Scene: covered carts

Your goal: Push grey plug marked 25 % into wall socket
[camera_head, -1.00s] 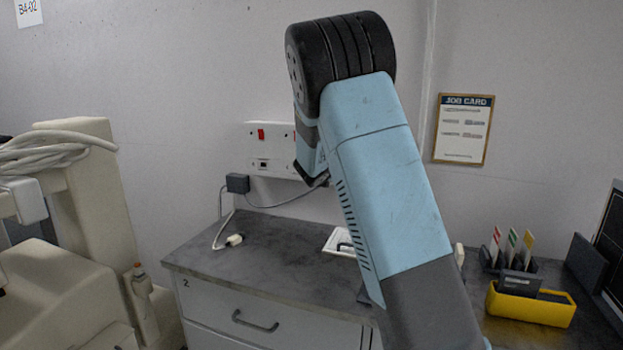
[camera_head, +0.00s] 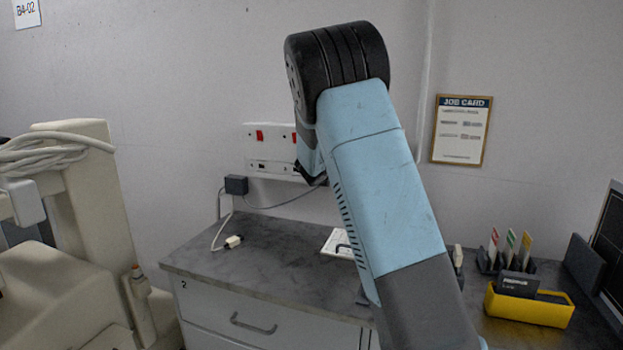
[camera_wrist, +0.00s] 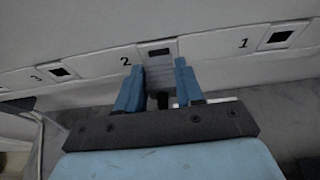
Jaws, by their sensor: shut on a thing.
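In the wrist view my gripper (camera_wrist: 160,70) is shut on a light grey plug (camera_wrist: 160,78), one blue finger on each side. The plug is right at the wall socket marked 2 (camera_wrist: 157,47), whose dark opening partly shows beyond it. I cannot tell whether the plug touches or enters it. The marking on the plug is not readable. In the head view the white socket panel (camera_head: 270,150) is on the wall behind the bench; my arm hides its right part, the plug and most of the gripper.
Sockets marked 1 (camera_wrist: 281,37) and 3 (camera_wrist: 62,71) flank socket 2. A dark grey box (camera_head: 236,184) with cables is by the panel. A white connector (camera_head: 233,241) lies on the bench (camera_head: 270,250). A yellow bin (camera_head: 530,306) and card holder (camera_head: 506,262) stand at right.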

